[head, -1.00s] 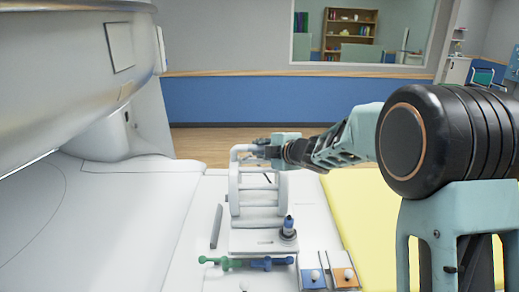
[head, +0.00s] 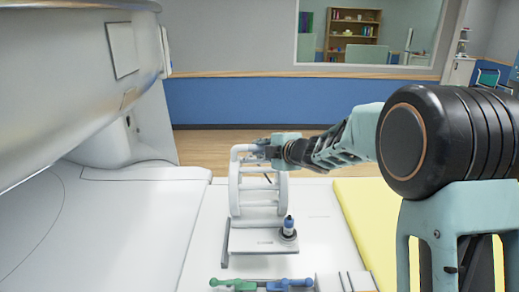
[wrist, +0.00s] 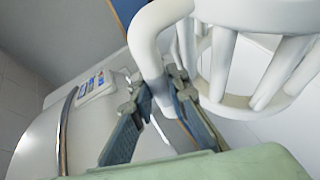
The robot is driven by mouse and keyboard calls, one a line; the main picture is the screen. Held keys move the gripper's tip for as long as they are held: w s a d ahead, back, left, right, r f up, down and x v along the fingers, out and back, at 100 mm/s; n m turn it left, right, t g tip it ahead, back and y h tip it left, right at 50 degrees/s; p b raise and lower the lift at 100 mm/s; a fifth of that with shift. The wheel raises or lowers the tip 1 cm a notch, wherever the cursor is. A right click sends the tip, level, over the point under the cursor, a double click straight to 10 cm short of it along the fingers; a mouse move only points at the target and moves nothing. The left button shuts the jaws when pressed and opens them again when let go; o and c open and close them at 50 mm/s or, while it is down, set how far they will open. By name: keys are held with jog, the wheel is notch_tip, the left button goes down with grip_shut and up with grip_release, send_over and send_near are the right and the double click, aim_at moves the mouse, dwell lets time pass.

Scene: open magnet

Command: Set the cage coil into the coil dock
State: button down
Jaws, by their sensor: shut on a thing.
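The cage coil (head: 234,190) is white, with rings joined by bars, and stands upright over the white table top. My gripper (head: 264,149) is shut on the white tube at the coil's top. The tube (wrist: 152,50) shows between the fingers in the wrist view, with the cage (wrist: 235,60) to the right. I cannot make out the coil dock clearly, nor whether the coil touches the table.
A grey bar (head: 226,246) lies close along the base plate's left side. A green and blue syringe-like item (head: 262,285) and a white tray (head: 345,283) are at the near edge. The large scanner housing (head: 70,70) overhangs the left. A yellow pad (head: 372,220) lies right.

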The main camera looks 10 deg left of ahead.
jog(key=shift+w+f+b, duration=0.1)
jog(key=shift+f+b, duration=3.95)
jog(key=shift+f, duration=0.1)
jog(key=shift+s+d+b, duration=0.2)
jog(key=shift+s+b, duration=0.3)
jog(key=shift+s, duration=0.4)
jog(key=shift+s+f+b, duration=0.1)
jog(key=shift+f+b, duration=0.75)
jog(key=shift+f, duration=0.6)
jog(key=c, duration=1.8)
grip_release()
